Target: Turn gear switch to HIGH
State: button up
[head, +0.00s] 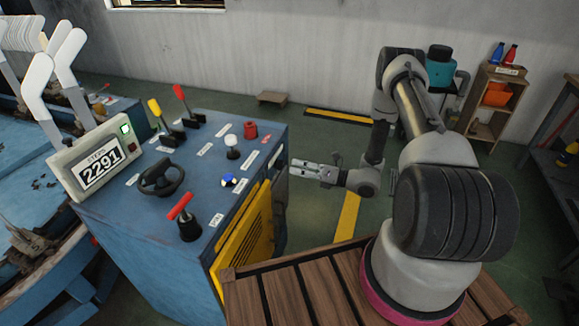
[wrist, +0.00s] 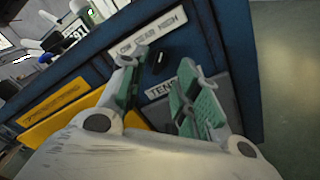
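The gear switch (wrist: 160,57) is a small black knob on the blue side face of the console, under a white label (wrist: 150,34) reading LOW GEAR HIGH. In the wrist view it shows between and just beyond my fingertips; its exact pointing is too small to tell. My gripper (wrist: 160,72) is open and empty, its two green-padded fingers apart. Whether a fingertip touches the switch I cannot tell. In the head view my gripper (head: 298,171) is beside the right side of the blue console (head: 120,225); the switch cannot be made out there.
The console top carries a black handwheel (head: 161,177), a red-handled lever (head: 182,208), yellow and red levers, buttons and a display (head: 96,172) reading 2291. A yellow vented panel (head: 243,240) is on its side. A wooden slatted platform (head: 285,300) is below my arm.

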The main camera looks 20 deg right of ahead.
jog(key=v, duration=0.7)
jog(key=shift+s+d, duration=0.15)
